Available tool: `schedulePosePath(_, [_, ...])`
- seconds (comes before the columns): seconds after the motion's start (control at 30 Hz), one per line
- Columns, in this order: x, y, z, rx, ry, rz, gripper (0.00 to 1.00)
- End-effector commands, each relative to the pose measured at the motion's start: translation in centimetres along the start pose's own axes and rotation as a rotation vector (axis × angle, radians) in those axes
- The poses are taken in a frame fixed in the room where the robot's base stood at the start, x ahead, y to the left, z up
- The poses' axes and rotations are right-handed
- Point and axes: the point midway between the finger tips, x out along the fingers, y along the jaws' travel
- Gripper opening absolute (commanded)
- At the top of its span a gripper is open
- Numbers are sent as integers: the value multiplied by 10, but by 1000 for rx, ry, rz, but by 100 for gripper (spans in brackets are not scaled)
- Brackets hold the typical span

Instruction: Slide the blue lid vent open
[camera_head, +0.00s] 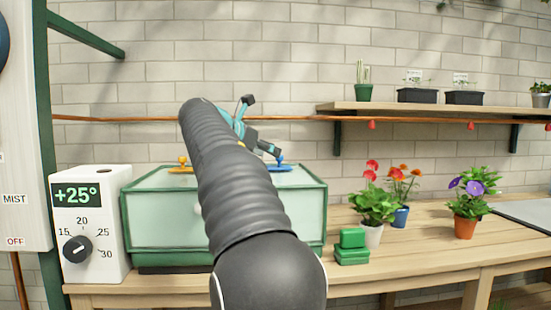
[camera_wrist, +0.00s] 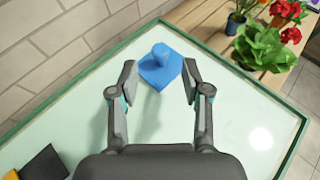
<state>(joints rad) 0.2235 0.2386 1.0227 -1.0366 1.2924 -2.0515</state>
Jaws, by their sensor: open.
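The blue lid vent (camera_wrist: 160,68) sits on the pale translucent lid (camera_wrist: 245,135) of a green-framed box. It has a rounded knob on top. In the head view the blue vent (camera_head: 280,164) shows at the right part of the lid, partly behind my gripper. My gripper (camera_wrist: 160,76) is open and empty, its two fingers on either side of the blue vent in the wrist picture. In the head view my gripper (camera_head: 262,125) appears above the lid. I cannot tell whether the fingers touch the vent. My arm hides the middle of the box.
A yellow vent (camera_head: 181,165) sits on the lid's left part. A dark square (camera_wrist: 43,165) shows on the lid beside it. A white dial box (camera_head: 90,225) stands left of the box. Green blocks (camera_head: 352,247) and flowerpots (camera_head: 466,226) stand to the right. A brick wall rises behind.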

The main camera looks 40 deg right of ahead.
Motion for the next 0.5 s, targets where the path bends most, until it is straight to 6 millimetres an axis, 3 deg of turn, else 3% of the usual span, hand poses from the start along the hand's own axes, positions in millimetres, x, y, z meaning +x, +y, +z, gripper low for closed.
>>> schedulePosePath(0.2, [33, -1, 0, 3, 1, -2, 48])
schedulePosePath(0.5, [46, -1, 0, 3, 0, -2, 48])
